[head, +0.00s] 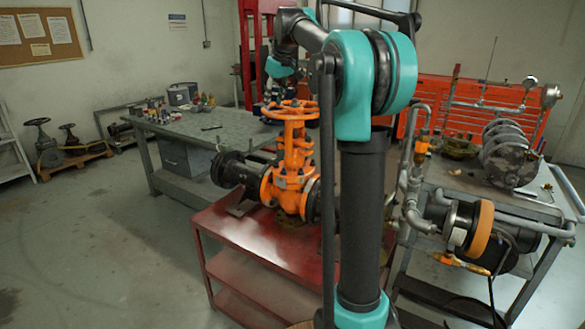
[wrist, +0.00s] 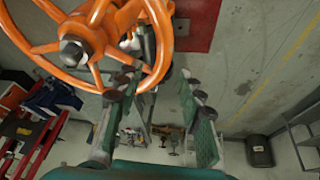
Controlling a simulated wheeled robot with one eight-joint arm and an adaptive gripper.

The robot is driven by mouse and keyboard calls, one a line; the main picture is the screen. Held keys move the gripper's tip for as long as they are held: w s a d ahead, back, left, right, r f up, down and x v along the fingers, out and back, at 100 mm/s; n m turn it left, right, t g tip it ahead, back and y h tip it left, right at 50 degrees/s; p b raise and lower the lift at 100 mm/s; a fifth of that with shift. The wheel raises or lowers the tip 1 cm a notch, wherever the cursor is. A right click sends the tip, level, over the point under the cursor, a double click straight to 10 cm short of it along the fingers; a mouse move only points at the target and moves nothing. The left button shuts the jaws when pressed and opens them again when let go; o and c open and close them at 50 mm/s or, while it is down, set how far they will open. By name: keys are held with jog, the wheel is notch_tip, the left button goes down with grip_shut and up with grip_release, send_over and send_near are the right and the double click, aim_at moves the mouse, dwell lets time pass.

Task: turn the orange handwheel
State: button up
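The orange handwheel (head: 290,110) lies flat on top of an orange gate valve (head: 293,180), which is mounted on a red cart. In the wrist view the handwheel (wrist: 82,48) fills the upper left, with its spokes, hub and dark stem nut showing. My gripper (wrist: 158,82) is open, its two fingers spread wide with nothing clamped between them. The left fingertips overlap the rim in the picture, and the right ones are apart from it. Whether any finger touches the rim, I cannot tell.
The red cart (head: 250,240) stands in front of me. A grey workbench (head: 215,130) with small items is behind it to the left. A metal bench with pipes and a motor (head: 470,225) is on the right.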

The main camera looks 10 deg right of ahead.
jog(key=v, duration=1.3)
jog(key=s+f+m, duration=0.1)
jog(key=s+f, duration=0.3)
jog(key=f, duration=0.6)
jog(key=s+f+m, duration=0.1)
jog(key=s+f, duration=0.3)
jog(key=f, duration=0.5)
jog(key=s+f+m+h, duration=0.1)
jog(key=s+f, duration=0.4)
jog(key=f, duration=0.5)
jog(key=shift+d+f+m, duration=0.3)
jog(key=shift+d+m, duration=0.1)
jog(key=shift+d, duration=0.05)
jog(key=shift+c, duration=0.6)
